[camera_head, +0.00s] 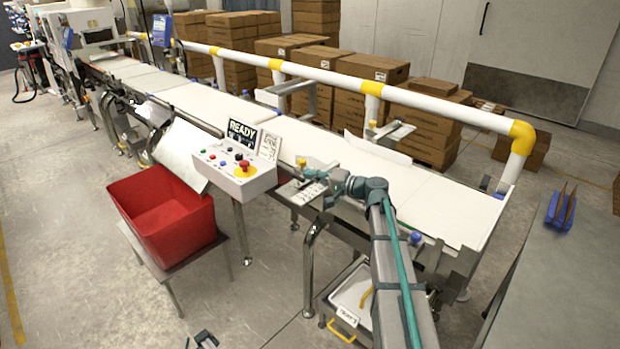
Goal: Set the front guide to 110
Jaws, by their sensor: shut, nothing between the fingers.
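The front guide's bracket (298,191) stands on the near side of the white belt, right of the control box. It carries a pale plate with dark marks that look like a scale, too small to read. A yellow knob (302,163) stands at its far end. My gripper (308,174) is shut and empty, right beside the knob and over the bracket. I cannot tell whether it touches either. My gripper and wrist hide part of the guide, and its setting cannot be read.
A similar rear guide (378,148) stands across the belt (415,185). The control box (238,180) shows READY and has a red button. A red bin (160,215) stands at left, a white tray (352,295) below the belt. A white-and-yellow rail (440,107) runs behind.

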